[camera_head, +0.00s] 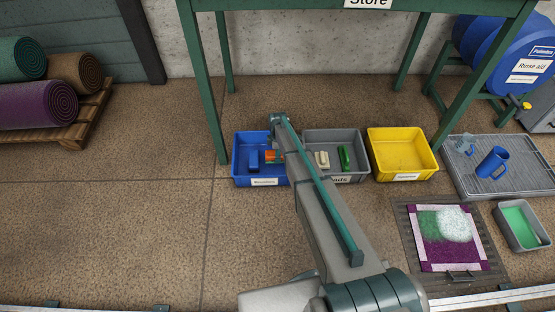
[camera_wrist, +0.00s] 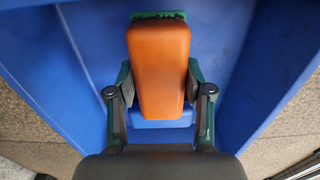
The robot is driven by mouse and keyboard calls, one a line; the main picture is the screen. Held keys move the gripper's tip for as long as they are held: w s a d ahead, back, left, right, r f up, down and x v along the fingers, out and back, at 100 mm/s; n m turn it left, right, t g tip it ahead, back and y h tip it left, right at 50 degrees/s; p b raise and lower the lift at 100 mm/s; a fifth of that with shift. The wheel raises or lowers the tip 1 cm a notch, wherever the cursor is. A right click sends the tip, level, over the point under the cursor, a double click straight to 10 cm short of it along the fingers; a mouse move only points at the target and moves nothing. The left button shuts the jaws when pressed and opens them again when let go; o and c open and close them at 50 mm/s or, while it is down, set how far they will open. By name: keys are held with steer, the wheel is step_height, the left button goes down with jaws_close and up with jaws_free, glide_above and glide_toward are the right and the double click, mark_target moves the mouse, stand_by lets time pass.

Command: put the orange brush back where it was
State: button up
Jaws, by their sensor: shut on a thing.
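The orange brush (camera_head: 274,155) is at the right side of the blue bin (camera_head: 240,181). In the wrist view the orange brush (camera_wrist: 160,70) has dark bristles showing at its far end, and the blue bin (camera_wrist: 262,80) surrounds it. My gripper (camera_wrist: 160,82) is shut on the brush's orange body, one finger on each side. A blue brush-like block (camera_head: 253,160) lies left of it in the bin. A blue block also shows below the orange brush in the wrist view. I cannot tell whether the orange brush touches the bin floor. My arm hides part of the bin's right side.
A grey bin (camera_head: 340,179) with a cream pad (camera_head: 322,160) and a green pad (camera_head: 346,158) stands right of the blue bin. A yellow bin (camera_head: 402,175) is farther right. The green stand's legs (camera_head: 206,90) rise behind. The floor left of the bins is clear.

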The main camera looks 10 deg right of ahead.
steer(key=shift+w+f+b, duration=0.15)
steer(key=shift+f+b, duration=0.75)
steer(key=shift+f, duration=0.8)
steer(key=shift+f, duration=0.15)
steer(key=o, duration=1.3)
